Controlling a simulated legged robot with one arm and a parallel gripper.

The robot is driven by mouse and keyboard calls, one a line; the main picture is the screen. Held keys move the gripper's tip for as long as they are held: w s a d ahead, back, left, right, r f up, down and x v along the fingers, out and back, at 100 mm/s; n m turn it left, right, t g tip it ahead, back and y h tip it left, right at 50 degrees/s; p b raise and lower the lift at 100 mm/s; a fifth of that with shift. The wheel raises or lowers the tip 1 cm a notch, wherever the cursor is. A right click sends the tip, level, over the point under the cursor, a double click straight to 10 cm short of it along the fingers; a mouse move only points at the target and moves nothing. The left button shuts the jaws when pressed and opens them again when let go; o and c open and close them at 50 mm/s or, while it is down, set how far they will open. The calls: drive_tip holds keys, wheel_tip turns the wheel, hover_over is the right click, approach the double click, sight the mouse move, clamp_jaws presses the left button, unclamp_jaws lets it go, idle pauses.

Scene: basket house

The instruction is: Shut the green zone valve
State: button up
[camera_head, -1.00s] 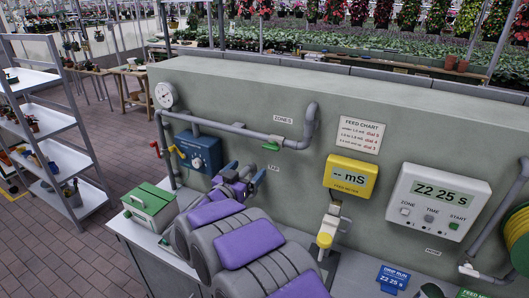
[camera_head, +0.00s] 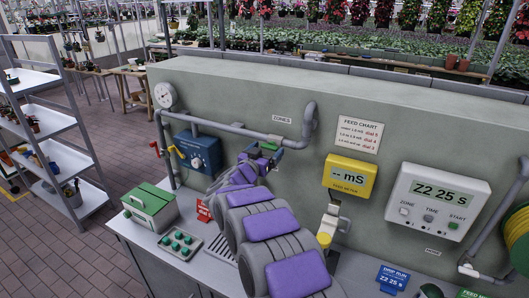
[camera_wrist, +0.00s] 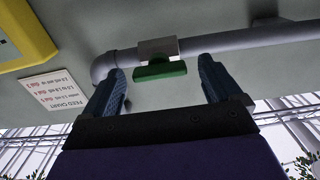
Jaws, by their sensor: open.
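The green zone valve handle (camera_wrist: 160,71) sits under a grey block on the grey pipe (camera_wrist: 225,42) in the wrist view. Its bar lies roughly along the pipe. My gripper (camera_wrist: 163,75) is open, its blue fingers on either side of the handle in that view; I see no contact, and the depth gap is unclear. In the head view, my gripper (camera_head: 268,158) is up by the pipe on the wall, and only a bit of the green handle (camera_head: 269,146) shows behind it.
A blue box with a dial (camera_head: 200,152) and red and yellow handles (camera_head: 164,151) are left of my arm. The yellow feed meter (camera_head: 350,177) and white controller (camera_head: 438,202) are on the wall to the right. A green-lidded box (camera_head: 150,203) stands on the bench.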

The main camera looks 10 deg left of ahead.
drive_tip(key=shift+d, duration=0.2)
drive_tip(key=shift+c, duration=0.4)
drive_tip(key=shift+a, duration=0.3)
drive_tip(key=c, duration=1)
drive_tip(key=shift+m, duration=0.4)
drive_tip(key=shift+f+m+b, duration=0.15)
drive_tip(key=shift+m+b, duration=2.45)
drive_tip(key=shift+m, duration=1.6)
drive_tip(key=shift+f+m+b, duration=0.1)
drive_tip(key=shift+m+b, duration=2.5)
drive_tip(key=shift+m, duration=1.9)
